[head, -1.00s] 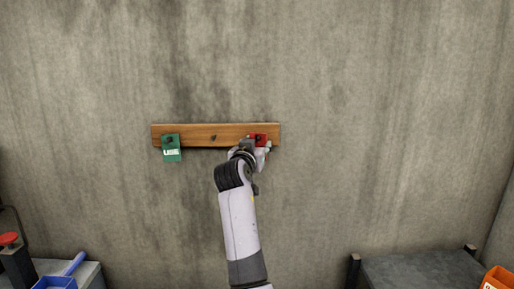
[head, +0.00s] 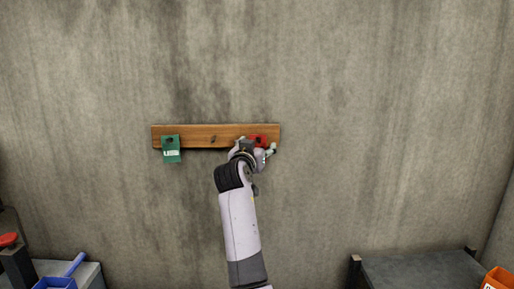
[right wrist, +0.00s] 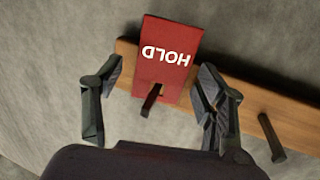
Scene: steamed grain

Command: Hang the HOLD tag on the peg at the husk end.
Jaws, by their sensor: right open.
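The red HOLD tag (right wrist: 167,62) hangs at the right end of the wooden peg board in the head view. In the right wrist view a dark peg (right wrist: 151,99) sticks out through its plain end. The tag reads upside down there and looks a little tilted. In the head view the tag (head: 257,139) is partly hidden by my right gripper (head: 257,151). That gripper is open, with one finger on each side of the tag and gaps between in the right wrist view (right wrist: 157,88). My left gripper is out of view.
The wooden board (head: 190,130) is fixed to a bare concrete wall. A green tag (head: 171,150) hangs at its left end, and the middle peg (head: 213,138) is empty. A blue bin (head: 54,283) is low left; an orange bin (head: 497,280) is low right.

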